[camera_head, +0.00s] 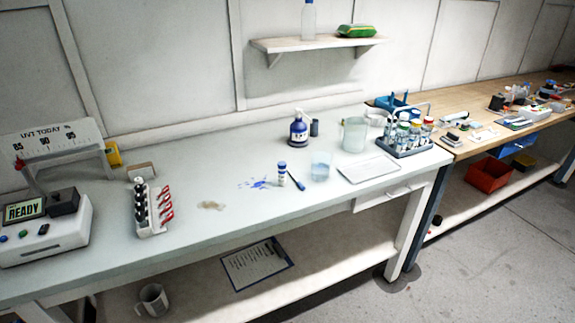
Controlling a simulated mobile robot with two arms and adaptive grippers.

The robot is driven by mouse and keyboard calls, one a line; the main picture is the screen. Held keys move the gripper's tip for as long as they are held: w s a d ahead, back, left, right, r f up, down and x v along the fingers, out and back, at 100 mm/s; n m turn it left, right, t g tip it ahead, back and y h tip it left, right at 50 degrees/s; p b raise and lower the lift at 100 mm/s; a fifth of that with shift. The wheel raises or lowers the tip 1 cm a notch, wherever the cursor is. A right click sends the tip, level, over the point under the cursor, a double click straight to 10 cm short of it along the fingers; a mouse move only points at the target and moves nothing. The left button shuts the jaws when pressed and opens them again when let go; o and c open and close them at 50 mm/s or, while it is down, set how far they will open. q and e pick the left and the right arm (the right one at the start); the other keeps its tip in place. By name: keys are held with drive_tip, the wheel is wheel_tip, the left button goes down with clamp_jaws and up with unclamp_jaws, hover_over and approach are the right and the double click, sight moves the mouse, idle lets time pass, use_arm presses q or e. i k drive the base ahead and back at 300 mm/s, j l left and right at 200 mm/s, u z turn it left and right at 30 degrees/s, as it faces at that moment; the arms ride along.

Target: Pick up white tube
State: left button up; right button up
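A small white tube with blue bands (282,174) stands upright on the pale bench top (225,228), near the middle. A dark blue pen-like item (296,181) lies just to its right. A rack (404,139) at the right end of the bench holds several tubes with coloured caps, some of them whitish. Neither of my grippers is in view.
A clear beaker (320,166) stands close right of the tube. Blue spots (257,184) and a brownish stain (211,205) mark the bench. A device reading "READY" (45,225) and a pipette rack (150,207) stand left. A wall shelf (315,44) hangs above.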

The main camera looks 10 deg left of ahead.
sight(282, 174)
drive_tip(key=i+l+u, duration=0.2)
drive_tip(key=u, duration=0.15)
drive_tip(key=i+l+u, duration=0.15)
drive_tip(key=u, duration=0.2)
drive_tip(key=l+u, duration=0.35)
drive_tip(key=i+l, duration=0.05)
